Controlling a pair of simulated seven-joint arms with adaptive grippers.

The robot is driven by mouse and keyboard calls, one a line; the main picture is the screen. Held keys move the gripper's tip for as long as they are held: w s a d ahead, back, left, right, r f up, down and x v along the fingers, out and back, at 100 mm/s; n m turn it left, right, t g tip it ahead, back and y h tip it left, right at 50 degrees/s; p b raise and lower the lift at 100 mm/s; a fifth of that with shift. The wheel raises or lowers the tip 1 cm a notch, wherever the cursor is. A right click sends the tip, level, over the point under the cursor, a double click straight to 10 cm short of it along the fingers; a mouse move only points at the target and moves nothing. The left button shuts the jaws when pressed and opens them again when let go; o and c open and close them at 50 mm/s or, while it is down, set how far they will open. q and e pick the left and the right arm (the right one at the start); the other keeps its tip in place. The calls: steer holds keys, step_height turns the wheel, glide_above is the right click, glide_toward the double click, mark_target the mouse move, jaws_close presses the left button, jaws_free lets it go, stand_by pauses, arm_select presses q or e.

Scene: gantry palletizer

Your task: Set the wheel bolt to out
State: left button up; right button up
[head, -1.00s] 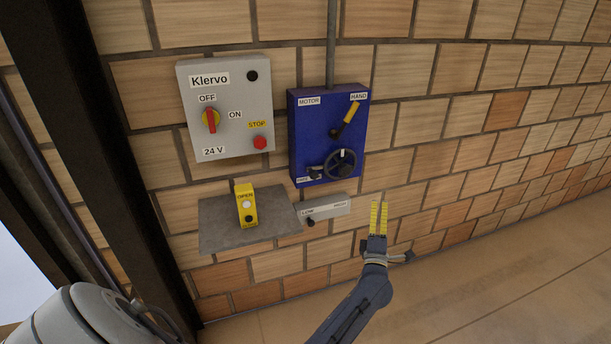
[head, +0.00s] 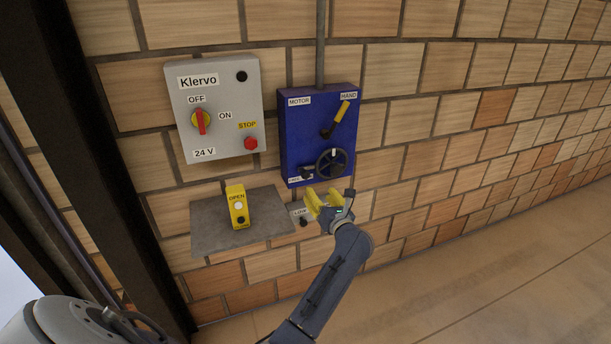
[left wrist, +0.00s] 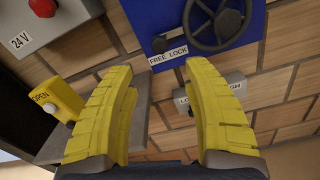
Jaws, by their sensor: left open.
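The blue box (head: 290,140) on the brick wall carries a black handwheel (head: 333,163) and a small dark knob (head: 306,173), likely the wheel bolt, at the wheel's lower left. In the left wrist view, the knob (left wrist: 158,45) sits just above a label (left wrist: 168,56) reading FREE LOCK; its exact setting is hard to tell. My left gripper (head: 322,198) is open and empty, just below the box. Its yellow fingers (left wrist: 157,68) stand apart on either side below the label, not touching the knob. My right gripper is not in view.
A yellow crank lever (head: 341,112) is above the wheel. A grey switch box (head: 220,140) with a red stop button hangs left. A grey LOW/HIGH selector box (left wrist: 236,88) is partly hidden behind my gripper.

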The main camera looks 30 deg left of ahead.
mark_target(307, 176)
arm_select(q)
steer(key=x, duration=1.2)
steer(key=shift+w+a, duration=0.25)
steer(key=shift+a, duration=0.05)
steer(key=shift+c, duration=0.3)
jaws_close()
steer(key=shift+r, duration=0.1)
